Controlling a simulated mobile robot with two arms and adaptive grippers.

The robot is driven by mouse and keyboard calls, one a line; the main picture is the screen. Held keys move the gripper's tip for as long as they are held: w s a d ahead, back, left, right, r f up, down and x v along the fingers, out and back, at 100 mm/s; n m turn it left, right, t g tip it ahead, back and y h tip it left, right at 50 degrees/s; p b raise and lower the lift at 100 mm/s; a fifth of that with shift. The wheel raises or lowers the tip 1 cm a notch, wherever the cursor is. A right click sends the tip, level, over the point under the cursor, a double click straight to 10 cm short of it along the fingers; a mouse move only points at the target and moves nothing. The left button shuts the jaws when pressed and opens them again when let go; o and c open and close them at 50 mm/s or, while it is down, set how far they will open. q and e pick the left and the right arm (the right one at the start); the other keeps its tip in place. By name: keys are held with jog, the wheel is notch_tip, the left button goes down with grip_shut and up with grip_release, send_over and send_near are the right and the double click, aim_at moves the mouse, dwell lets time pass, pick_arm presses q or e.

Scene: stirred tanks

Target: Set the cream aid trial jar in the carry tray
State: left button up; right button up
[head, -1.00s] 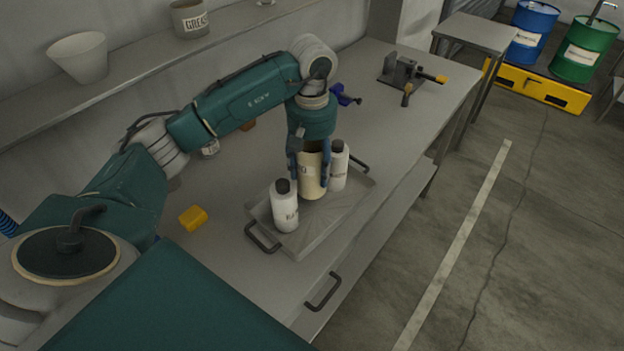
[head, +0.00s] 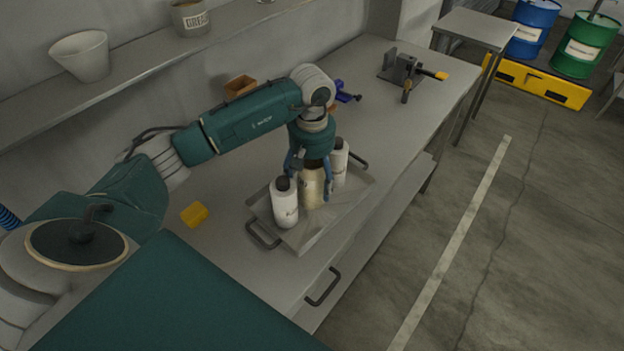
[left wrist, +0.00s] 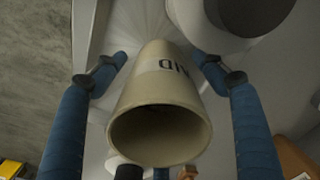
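The cream jar (head: 313,190), lettered "AID" in the left wrist view (left wrist: 165,85), stands upright in the grey carry tray (head: 317,231), between two white bottles. Its open mouth faces the wrist camera. My left gripper (head: 309,186) points down over the jar, with its blue fingers spread around it. In the left wrist view a gap shows beside the left finger; contact at the right finger is hard to tell. The jar's base seems to rest on the tray floor. My right gripper is not in view.
The white bottles with dark caps, one in front (head: 285,208) and one behind (head: 340,160), stand close to the jar. A yellow block (head: 194,215) lies left of the tray. A vise (head: 402,70) stands farther back on the bench. The tray's front right part is bare.

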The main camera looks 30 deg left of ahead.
pick_arm(q)
jog(key=shift+r, duration=0.5)
notch_tip(320, 180, up, 11)
jog(key=b, duration=0.3)
jog(key=shift+r, duration=0.15)
dwell(0.3)
